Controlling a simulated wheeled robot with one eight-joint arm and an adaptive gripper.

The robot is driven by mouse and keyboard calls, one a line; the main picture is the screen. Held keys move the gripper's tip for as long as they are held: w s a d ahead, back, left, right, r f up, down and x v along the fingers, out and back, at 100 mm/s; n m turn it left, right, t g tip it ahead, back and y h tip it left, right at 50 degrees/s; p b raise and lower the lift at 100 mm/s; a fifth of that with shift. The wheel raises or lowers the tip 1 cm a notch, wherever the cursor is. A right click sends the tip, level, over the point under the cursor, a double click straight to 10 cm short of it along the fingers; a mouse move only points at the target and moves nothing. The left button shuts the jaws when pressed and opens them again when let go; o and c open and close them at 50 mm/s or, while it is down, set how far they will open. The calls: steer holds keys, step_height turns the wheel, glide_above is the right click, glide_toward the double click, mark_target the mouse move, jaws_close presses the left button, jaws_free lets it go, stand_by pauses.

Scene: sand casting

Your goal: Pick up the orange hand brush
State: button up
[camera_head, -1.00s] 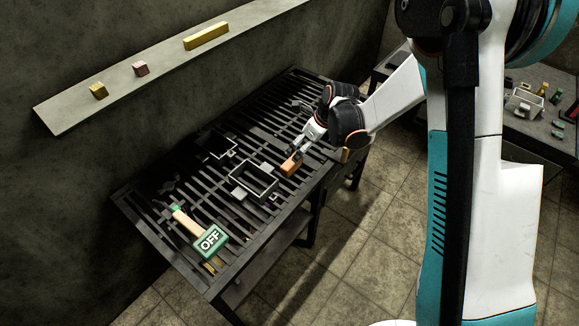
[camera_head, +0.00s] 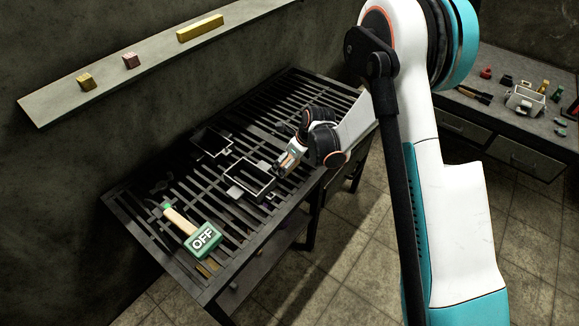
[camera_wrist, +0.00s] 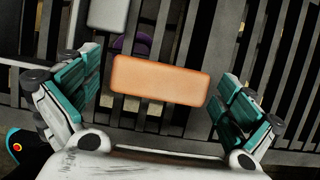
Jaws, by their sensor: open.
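The orange hand brush shows in the wrist view as an orange block (camera_wrist: 160,80) with rounded corners, lying across the dark slats. My gripper (camera_wrist: 158,100) is open, with one teal-padded finger to the left and one to the right of the block, both apart from it. The block sits between and slightly ahead of the fingers.
The slatted table (camera_head: 150,240) carries a square metal frame (camera_head: 249,178) beside my gripper, another frame (camera_head: 211,142), and a green mallet marked OFF (camera_head: 203,240). A wall shelf (camera_head: 55,105) holds small blocks. A side bench (camera_head: 500,120) stands at right.

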steer(key=shift+w+f, duration=0.1)
steer(key=shift+f, duration=0.3)
steer(key=shift+r, duration=0.1)
steer(key=c, duration=1.2)
steer(key=shift+c, duration=0.2)
steer(key=shift+r, duration=0.15)
step_height(320, 180, up, 20)
steer(key=p, duration=0.6)
steer(key=shift+p, duration=0.4)
steer(key=o, duration=0.4)
steer(key=shift+c, duration=0.2)
steer(key=shift+f, duration=0.2)
steer(key=shift+c, duration=0.4)
